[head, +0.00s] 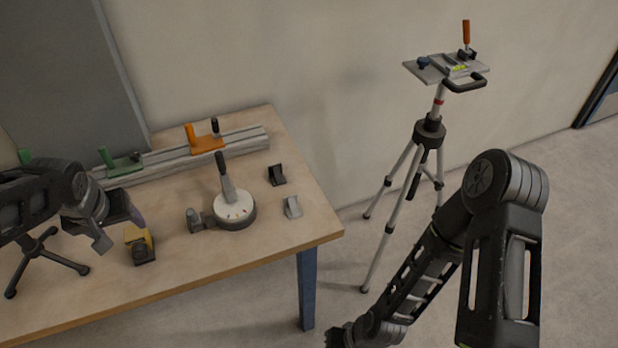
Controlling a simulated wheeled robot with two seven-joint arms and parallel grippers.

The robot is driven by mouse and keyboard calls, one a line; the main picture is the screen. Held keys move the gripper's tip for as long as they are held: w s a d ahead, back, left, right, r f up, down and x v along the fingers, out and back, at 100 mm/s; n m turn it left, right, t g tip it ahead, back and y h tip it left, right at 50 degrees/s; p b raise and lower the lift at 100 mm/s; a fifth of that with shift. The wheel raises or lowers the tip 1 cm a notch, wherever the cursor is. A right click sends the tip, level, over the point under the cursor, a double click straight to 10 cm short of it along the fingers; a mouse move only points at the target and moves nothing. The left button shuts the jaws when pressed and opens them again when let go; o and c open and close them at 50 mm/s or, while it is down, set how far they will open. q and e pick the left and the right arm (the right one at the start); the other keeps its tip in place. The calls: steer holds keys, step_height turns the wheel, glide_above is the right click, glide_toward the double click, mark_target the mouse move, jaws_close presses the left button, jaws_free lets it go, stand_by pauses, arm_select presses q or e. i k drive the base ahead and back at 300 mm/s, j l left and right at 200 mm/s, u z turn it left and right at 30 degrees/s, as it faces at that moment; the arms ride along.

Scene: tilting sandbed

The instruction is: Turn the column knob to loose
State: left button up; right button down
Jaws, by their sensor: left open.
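A tripod (429,132) with silver legs stands on the floor right of the table. Its column has a black collar and a red ring (438,100) below the top plate (440,69). I cannot tell for sure which part is the column knob. My left gripper (120,230) is open and empty over the left of the table, far from the tripod. My right arm reaches down in front of the tripod's right side; its gripper is below the frame.
The wooden table (200,275) bears a rail (240,137) with orange and green clamps, a round dial with a lever (234,208), a yellow-black block (140,245) and two small wedges (277,175). A wall stands close behind. Floor between table and tripod is clear.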

mark_target(438, 187)
steer(key=z, duration=1.1)
